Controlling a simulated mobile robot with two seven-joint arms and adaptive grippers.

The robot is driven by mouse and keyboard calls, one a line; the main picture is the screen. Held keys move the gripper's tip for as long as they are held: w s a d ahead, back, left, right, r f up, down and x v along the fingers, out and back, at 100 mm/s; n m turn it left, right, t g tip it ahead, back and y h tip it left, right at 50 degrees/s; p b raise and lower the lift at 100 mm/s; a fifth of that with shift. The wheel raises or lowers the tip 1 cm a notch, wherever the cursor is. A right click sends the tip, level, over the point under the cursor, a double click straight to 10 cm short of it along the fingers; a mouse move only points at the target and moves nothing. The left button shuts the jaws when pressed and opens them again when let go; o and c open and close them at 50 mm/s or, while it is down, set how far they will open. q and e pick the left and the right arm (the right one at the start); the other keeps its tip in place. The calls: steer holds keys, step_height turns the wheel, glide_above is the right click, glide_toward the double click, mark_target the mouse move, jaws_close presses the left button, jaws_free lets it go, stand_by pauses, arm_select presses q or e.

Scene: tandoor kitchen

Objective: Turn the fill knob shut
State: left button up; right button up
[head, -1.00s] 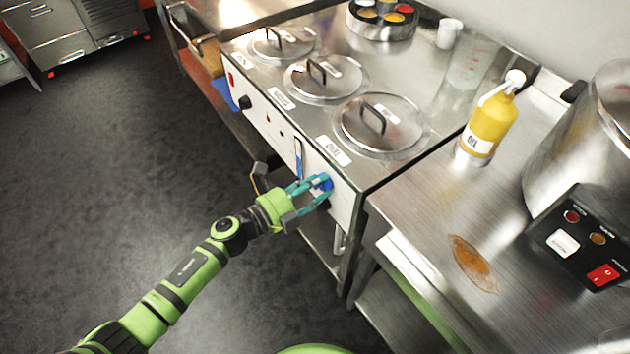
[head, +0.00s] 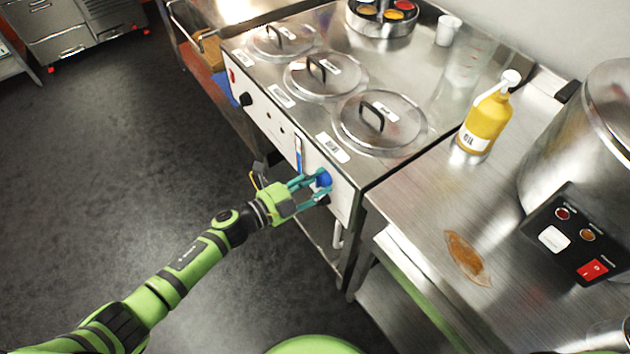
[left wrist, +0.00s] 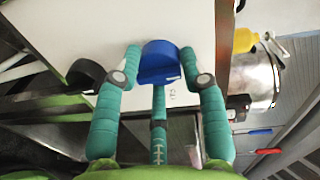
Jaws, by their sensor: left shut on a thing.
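The fill knob is a blue round knob (head: 323,179) on the white front panel (head: 268,128) of the steel food warmer, near its right end. My left gripper (head: 319,187) is at the panel with its teal fingers on the knob. In the left wrist view the blue knob (left wrist: 160,62) sits between the two side fingers of my left gripper (left wrist: 161,78), with a third finger below it. The gripper is shut on the knob. A small pale mark shows on the knob's lower face. My right gripper is not in view.
A black knob (head: 246,99) and a blue-marked vertical gauge (head: 298,155) are also on the panel. Lidded pots (head: 347,133) fill the top. A yellow oil bottle (head: 487,125) stands on the counter at right. The dark floor (head: 110,190) at left is clear.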

arm_select(q)
steer(key=shift+w+a+r, duration=0.2)
steer(key=shift+w, duration=0.15)
steer(key=o, duration=1.1)
steer(key=shift+o, duration=0.2)
steer(key=shift+f, duration=0.2)
steer(key=v, duration=1.2)
